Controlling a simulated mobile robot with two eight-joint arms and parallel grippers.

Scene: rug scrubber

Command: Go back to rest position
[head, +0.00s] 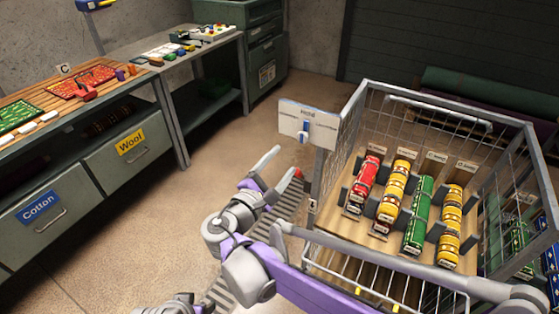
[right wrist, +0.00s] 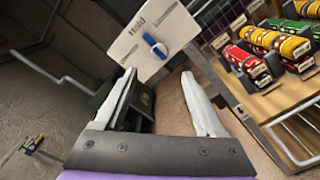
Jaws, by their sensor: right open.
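The board also shows in the right wrist view (right wrist: 140,35), beyond the fingertips; I cannot tell the exact gap. A bit of my own grey and purple arm shows at the bottom edge of the head view. My left gripper does not show.
The wire cart (head: 372,88) holds red, yellow and green rolls (head: 418,215) on a wooden shelf at right. A workbench with drawers labelled Wool (head: 130,140) and Cotton (head: 38,207) stands at left. Bare floor (head: 130,230) lies between them.

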